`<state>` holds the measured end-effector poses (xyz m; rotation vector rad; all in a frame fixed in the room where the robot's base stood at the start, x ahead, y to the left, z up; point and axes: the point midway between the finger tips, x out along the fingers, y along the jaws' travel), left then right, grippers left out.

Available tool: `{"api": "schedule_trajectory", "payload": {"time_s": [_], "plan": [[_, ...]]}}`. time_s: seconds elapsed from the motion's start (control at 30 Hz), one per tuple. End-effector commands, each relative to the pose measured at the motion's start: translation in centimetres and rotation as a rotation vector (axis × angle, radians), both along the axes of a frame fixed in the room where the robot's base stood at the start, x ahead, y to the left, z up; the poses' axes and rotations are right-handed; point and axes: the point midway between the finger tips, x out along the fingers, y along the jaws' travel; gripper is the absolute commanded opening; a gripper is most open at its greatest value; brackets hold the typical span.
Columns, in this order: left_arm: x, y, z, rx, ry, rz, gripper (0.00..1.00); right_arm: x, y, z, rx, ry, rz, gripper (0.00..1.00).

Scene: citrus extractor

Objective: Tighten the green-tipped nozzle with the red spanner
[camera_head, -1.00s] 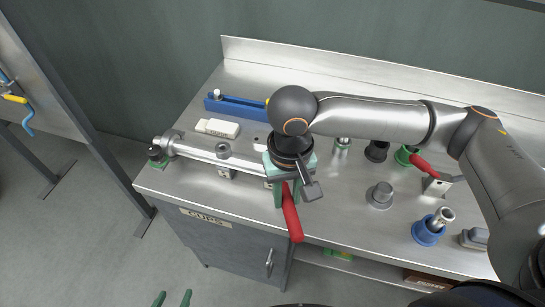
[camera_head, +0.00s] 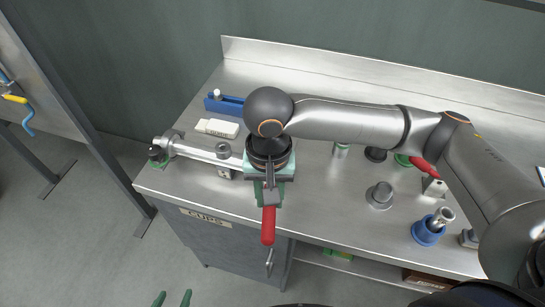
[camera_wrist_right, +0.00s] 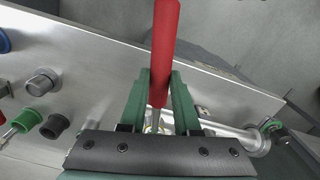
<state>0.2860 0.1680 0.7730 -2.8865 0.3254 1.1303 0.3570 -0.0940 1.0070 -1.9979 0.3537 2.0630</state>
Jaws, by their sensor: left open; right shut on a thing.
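The red spanner's handle (camera_head: 268,226) points toward the bench's front edge and overhangs it. My right gripper (camera_head: 269,190) is shut on the spanner, seen from above over the right part of a horizontal metal tube (camera_head: 205,152). In the right wrist view the green fingers (camera_wrist_right: 158,105) close around the red handle (camera_wrist_right: 165,50); the spanner's head is hidden. A dark fitting with a green part (camera_head: 155,154) is at the tube's left end; I cannot tell if it is the green-tipped nozzle. My left gripper (camera_head: 173,300) is open and empty at the bottom edge, over the floor.
A blue holder (camera_head: 223,105) and a white block (camera_head: 217,128) lie behind the tube. To the right stand a grey cap (camera_head: 380,195), a blue cup (camera_head: 427,234) with a metal piece, and another red handle (camera_head: 424,172). My right arm crosses above the bench.

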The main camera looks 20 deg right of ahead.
Motion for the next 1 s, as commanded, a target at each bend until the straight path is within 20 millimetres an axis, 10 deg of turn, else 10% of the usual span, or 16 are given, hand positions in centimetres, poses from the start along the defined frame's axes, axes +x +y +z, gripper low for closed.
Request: {"api": "schedule_trajectory", "payload": {"time_s": [1.0], "plan": [[0.0,0.0,0.0,0.0,0.0,0.0,0.67,-0.3,-1.1,0.0,0.0,-0.002,0.086,0.0]]}}
